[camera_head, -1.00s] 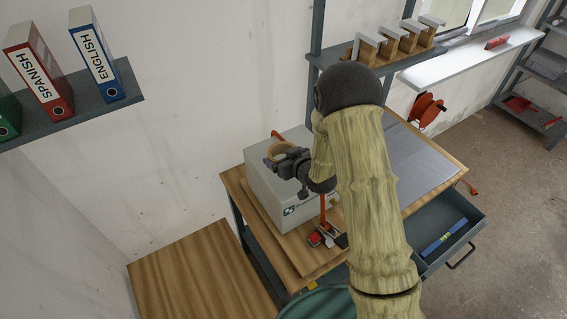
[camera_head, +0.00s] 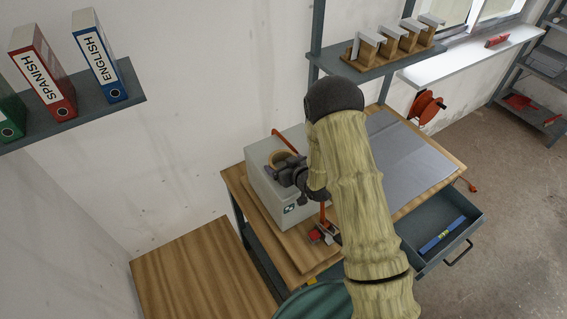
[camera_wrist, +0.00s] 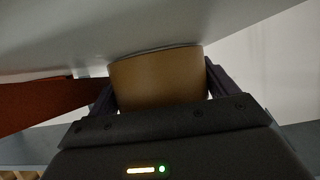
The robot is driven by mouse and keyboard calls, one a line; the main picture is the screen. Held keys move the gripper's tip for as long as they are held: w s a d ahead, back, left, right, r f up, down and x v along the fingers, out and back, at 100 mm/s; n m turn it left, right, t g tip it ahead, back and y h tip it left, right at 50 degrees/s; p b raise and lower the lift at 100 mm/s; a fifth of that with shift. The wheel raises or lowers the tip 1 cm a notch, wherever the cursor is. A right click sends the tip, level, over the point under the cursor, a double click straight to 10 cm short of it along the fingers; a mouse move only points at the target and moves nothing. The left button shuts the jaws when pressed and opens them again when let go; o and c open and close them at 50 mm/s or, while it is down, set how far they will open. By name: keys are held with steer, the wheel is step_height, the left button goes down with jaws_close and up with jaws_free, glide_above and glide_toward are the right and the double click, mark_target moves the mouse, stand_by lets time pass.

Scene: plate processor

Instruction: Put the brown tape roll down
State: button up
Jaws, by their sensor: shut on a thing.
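The brown tape roll (camera_wrist: 158,78) is between the two dark fingers of my gripper (camera_wrist: 158,92) in the wrist view, and the gripper is shut on it. A pale grey surface fills the upper part of that view, right beside the roll. In the head view the tape roll (camera_head: 279,158) shows as a tan ring at the top of the grey box-shaped machine (camera_head: 268,192). My gripper (camera_head: 284,166) reaches it from the right. I cannot tell whether the roll touches the machine's top.
The machine stands on a wooden workbench (camera_head: 437,170) with a grey mat (camera_head: 408,157). A red lever (camera_head: 285,141) is close behind the roll. Small red and dark items (camera_head: 322,234) lie at the machine's foot. An open drawer (camera_head: 462,211) juts out at right. A lower wooden table (camera_head: 195,272) is bare.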

steer(key=shift+f, duration=0.2)
steer(key=o, duration=0.9)
steer(key=shift+r, duration=0.2)
steer(key=shift+s, duration=0.1)
steer(key=shift+s+d+r, duration=0.1)
steer(key=shift+s+d, duration=0.15)
steer(key=shift+d, duration=0.05)
steer(key=b+v, duration=0.4)
steer(key=v, duration=0.7)
steer(key=shift+r, duration=0.15)
